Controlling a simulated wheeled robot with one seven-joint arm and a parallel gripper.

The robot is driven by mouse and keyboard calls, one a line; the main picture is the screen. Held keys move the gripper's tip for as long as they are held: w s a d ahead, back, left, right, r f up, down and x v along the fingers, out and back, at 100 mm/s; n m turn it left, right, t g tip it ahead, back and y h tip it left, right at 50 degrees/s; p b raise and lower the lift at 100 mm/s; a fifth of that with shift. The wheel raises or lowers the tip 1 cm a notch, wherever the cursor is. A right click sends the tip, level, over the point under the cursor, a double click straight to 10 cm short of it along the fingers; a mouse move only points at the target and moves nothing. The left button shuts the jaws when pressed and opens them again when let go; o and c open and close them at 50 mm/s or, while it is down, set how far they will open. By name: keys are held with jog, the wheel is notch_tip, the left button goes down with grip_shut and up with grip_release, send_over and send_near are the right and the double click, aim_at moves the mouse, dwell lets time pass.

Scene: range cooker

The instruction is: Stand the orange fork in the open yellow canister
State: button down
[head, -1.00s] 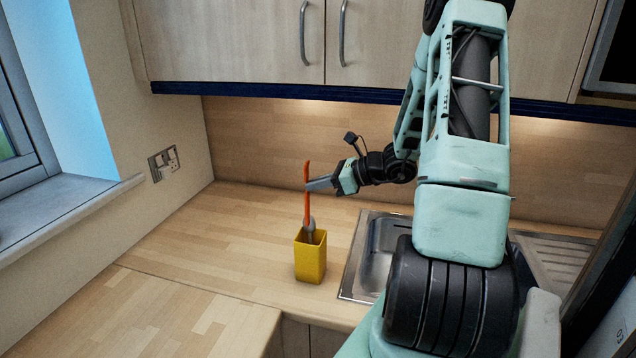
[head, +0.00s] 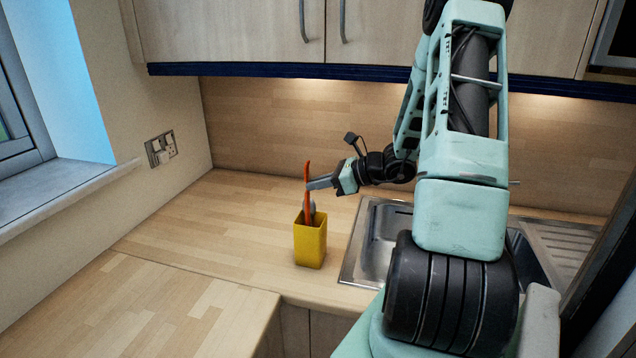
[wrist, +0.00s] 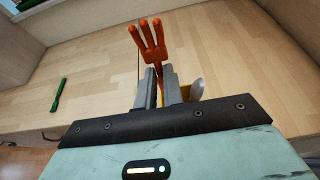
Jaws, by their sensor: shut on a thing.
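The orange fork (head: 307,174) is upright, tines up, with its lower end inside the mouth of the open yellow canister (head: 310,245). The canister stands upright on the worktop, left of the sink. My gripper (head: 311,184) is shut on the fork above the canister's rim. In the wrist view the fork's tines (wrist: 147,40) rise beyond my fingers (wrist: 158,88), and only a little yellow of the canister shows behind them. The fork's lower end is hidden, so I cannot tell whether it touches the bottom.
A grey utensil (head: 313,212) also stands in the canister, beside the fork. A metal sink (head: 365,240) lies to the right. A green utensil (wrist: 58,94) lies on the worktop in the wrist view. The worktop (head: 230,220) left of the canister is clear.

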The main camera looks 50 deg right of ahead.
notch_tip(320, 180, down, 7)
jog(key=b, duration=0.5)
jog(key=shift+r, duration=0.15)
dwell(0.4)
jog(key=c, duration=1.5)
grip_release()
jog(key=shift+o, duration=0.2)
jog(key=b+v, duration=0.3)
jog(key=v, duration=1.4)
jog(key=shift+d, duration=0.2)
jog(key=shift+s+r, duration=0.1)
jog(key=shift+r, duration=0.05)
